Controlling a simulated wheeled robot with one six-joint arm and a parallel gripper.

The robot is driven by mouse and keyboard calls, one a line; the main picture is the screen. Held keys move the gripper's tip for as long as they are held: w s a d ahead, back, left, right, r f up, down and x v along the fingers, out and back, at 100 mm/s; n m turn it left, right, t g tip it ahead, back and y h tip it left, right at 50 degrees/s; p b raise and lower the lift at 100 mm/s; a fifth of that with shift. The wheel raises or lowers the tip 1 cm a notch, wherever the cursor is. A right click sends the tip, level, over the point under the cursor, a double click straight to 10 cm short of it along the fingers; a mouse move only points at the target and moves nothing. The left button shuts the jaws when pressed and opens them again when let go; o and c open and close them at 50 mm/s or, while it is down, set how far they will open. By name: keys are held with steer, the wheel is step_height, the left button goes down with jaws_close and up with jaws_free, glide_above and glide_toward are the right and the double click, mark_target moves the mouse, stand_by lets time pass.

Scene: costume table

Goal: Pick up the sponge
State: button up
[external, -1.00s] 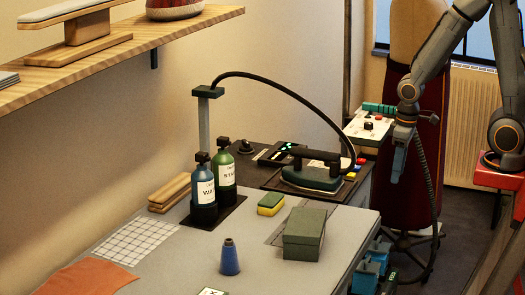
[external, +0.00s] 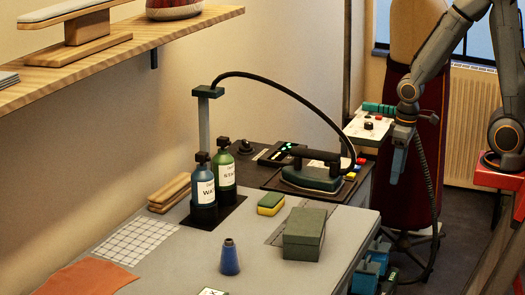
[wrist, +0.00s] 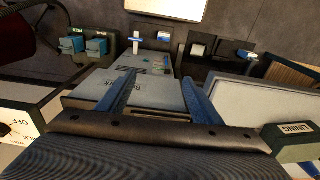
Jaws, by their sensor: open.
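The sponge (external: 271,204) is a small yellow block with a dark green top. It lies on the grey table (external: 190,262), between the bottles and the green box. My gripper (external: 396,168) hangs pointing down at the right, beyond the table's right edge and well apart from the sponge. In the wrist view my gripper (wrist: 158,92) shows two blue fingers spread apart with nothing held between them. The sponge does not show in the wrist view.
A blue bottle (external: 204,188) and a green bottle (external: 223,174) stand left of the sponge. An iron (external: 312,174) with an arching hose sits behind. Teal clips (external: 372,262) hang at the table's right side.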

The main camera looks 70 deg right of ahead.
step_height(320, 180, up, 10)
steer(key=n+g+p, duration=0.1)
steer(key=n, duration=1.7)
glide_above(271, 199)
step_height(271, 199, down, 5)
steer(key=shift+f, duration=0.15)
steer(key=shift+f+p, duration=1.85)
steer(key=shift+f, duration=2.2)
steer(key=c, duration=1.1)
